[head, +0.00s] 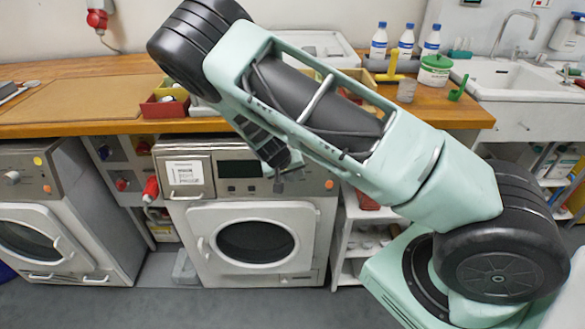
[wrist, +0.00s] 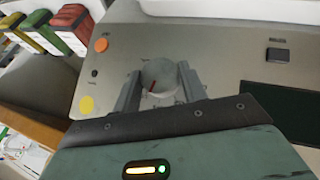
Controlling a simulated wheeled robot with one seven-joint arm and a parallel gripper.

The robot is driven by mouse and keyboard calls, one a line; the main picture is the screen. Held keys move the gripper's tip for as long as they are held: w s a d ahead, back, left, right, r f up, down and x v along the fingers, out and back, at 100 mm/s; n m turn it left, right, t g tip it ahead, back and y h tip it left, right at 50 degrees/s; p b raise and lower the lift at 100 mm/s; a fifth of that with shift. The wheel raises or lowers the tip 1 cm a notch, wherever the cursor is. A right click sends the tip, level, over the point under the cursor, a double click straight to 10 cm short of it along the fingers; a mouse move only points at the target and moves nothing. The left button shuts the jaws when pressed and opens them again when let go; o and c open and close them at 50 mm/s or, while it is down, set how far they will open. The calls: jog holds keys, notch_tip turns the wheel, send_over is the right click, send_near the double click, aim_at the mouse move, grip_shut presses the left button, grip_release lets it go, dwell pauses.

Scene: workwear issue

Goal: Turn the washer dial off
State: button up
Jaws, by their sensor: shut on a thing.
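The washer (head: 255,208) stands under the wooden counter in the middle of the head view, its round door shut. Its dial (wrist: 160,74) is a round grey knob with a red mark, seen in the wrist view. The mark lies toward the knob's lower left there. My gripper (wrist: 161,88) has one finger on each side of the dial and is shut on it. In the head view my gripper (head: 279,180) is at the washer's control panel, and my arm and gripper hide the dial.
The panel has an orange button (wrist: 101,45), a yellow round spot (wrist: 86,105) and a dark display (wrist: 290,112). A second washer (head: 60,215) stands at the left. The counter (head: 80,92) runs above, with a red bin (head: 163,107). White shelves (head: 345,235) stand right of the washer.

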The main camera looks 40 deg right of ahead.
jog(key=shift+a+n+g+h, duration=0.1)
jog(key=shift+n+g+h, duration=0.3)
jog(key=shift+n+h, duration=0.35)
jog(key=shift+f, duration=0.1)
jog(key=o, duration=1)
jog(key=v, duration=1.7)
jog(key=shift+a+b, duration=0.4)
